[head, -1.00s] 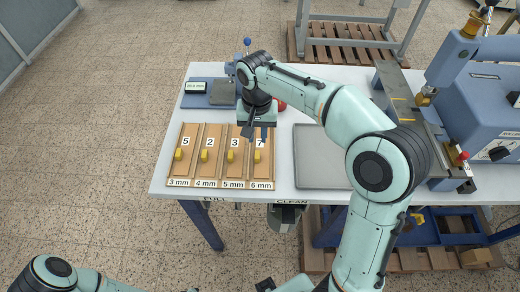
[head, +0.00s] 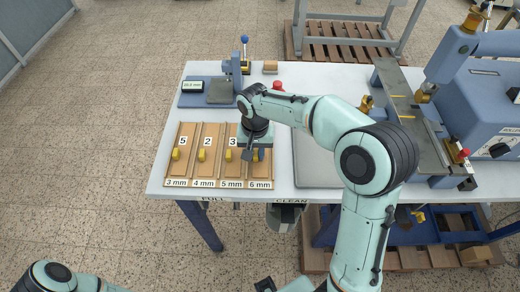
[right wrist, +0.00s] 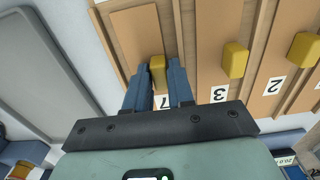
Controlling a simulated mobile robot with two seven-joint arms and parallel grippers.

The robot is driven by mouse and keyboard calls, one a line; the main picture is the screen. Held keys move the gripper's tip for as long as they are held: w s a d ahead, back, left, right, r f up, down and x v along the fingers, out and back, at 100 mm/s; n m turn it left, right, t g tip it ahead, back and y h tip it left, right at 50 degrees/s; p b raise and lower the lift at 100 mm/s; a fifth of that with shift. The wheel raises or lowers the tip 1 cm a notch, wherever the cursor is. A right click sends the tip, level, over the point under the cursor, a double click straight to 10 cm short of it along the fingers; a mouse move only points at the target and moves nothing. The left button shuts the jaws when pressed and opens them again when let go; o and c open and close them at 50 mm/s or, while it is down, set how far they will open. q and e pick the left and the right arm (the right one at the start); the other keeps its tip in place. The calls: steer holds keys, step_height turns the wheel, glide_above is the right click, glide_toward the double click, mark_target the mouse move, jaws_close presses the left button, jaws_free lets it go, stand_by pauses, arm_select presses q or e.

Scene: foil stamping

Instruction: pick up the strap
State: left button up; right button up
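Flat tan strips lie side by side in a wooden rack (head: 193,128), with number tags and yellow blocks on them; nothing is labelled strap. The 6 mm lane's strip (right wrist: 138,30) is at the rack's right end in the head view, its number 7 tag hidden there by my right gripper (head: 256,156). In the right wrist view, my right gripper (right wrist: 158,72) is open, its blue fingers on either side of that lane's yellow block (right wrist: 157,70). I cannot tell whether they touch it. Only part of my left arm shows, without its gripper.
A blue gauge (head: 205,98) stands behind the rack, with a small brown block (head: 270,66) and a red button (head: 277,86) near it. A grey tray (head: 310,178) lies right of the rack. A large blue press (head: 475,110) stands at the right.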

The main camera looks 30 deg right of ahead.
jaws_close()
steer(key=shift+r, duration=0.1)
